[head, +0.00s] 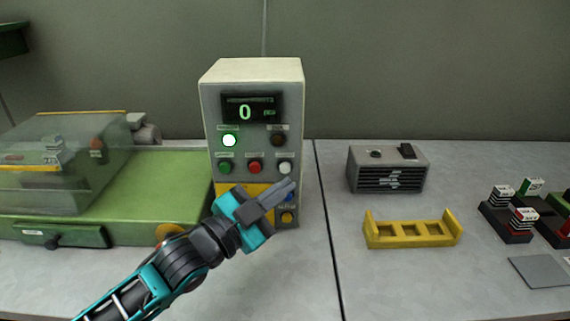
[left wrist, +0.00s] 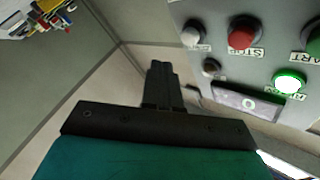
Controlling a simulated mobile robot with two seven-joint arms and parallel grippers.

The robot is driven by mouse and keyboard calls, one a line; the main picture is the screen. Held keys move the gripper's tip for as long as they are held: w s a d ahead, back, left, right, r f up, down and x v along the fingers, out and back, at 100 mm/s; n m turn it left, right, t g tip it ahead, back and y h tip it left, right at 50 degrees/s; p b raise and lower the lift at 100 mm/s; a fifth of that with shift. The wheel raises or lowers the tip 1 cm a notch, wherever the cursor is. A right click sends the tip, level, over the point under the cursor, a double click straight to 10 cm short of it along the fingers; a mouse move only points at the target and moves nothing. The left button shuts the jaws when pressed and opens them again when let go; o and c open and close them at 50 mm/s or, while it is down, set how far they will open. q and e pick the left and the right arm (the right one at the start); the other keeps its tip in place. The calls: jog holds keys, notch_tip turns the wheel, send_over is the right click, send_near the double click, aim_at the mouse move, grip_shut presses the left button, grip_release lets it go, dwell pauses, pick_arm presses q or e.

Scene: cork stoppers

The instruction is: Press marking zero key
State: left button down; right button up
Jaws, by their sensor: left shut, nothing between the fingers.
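The control box (head: 252,120) stands upright with a lit display (head: 250,109) reading 0. Below it are a green key (head: 225,167), a red key (head: 255,167) and a pale white key (head: 286,167). The key labels are too small to tell which is the zero key. My left gripper (head: 291,187) is shut and empty, its tips in front of the panel just below the white key. In the left wrist view the shut fingers (left wrist: 160,75) appear apart from the white key (left wrist: 192,33).
A green lamp (head: 229,141) is lit, and a dark lamp (head: 277,140) is beside it. A green machine (head: 150,180) stands left of the box. A grey vented unit (head: 388,170), a yellow rack (head: 412,233) and black stamp blocks (head: 505,232) lie right.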

pick_arm(q)
jog(key=shift+s+p, duration=0.45)
jog(key=shift+s, duration=0.9)
